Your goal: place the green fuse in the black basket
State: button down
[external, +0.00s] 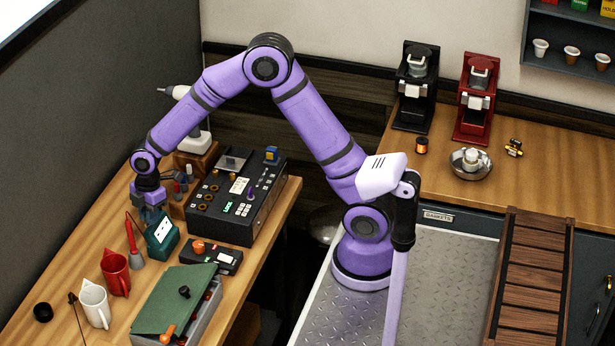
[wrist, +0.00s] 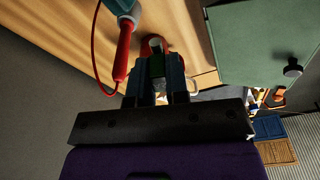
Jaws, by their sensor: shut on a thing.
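My gripper (external: 152,207) points down at the left bench, just above or behind a teal meter with a white display (external: 161,236). In the wrist view my gripper (wrist: 157,68) has its fingers close together around a small dark green piece, which looks like the green fuse (wrist: 157,65). It is mostly hidden by the fingers, and I cannot make it out in the external view. I cannot identify a black basket in either view.
A red-handled tool (external: 131,236), a red mug (external: 115,272) and a white mug (external: 95,304) stand near my gripper. A black control box (external: 235,205) is to its right. A toolbox with a green lid (external: 172,298) is in front. Two brewers stand on the far counter (external: 560,175).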

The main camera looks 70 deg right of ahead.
jog(key=d+f+m, duration=0.2)
jog(key=d+m, duration=0.2)
jog(key=d+f+m+h, duration=0.1)
jog(key=d+f+m, duration=0.1)
jog(key=d+m, duration=0.2)
jog(key=s+d+f+m+t, duration=0.1)
jog(key=d+m, duration=0.4)
jog(key=shift+f+m, duration=0.3)
jog(key=shift+f, duration=0.1)
jog(key=shift+s+d+f+m+h, duration=0.1)
jog(key=shift+d+m+h, duration=0.2)
jog(key=shift+d+m, duration=0.1)
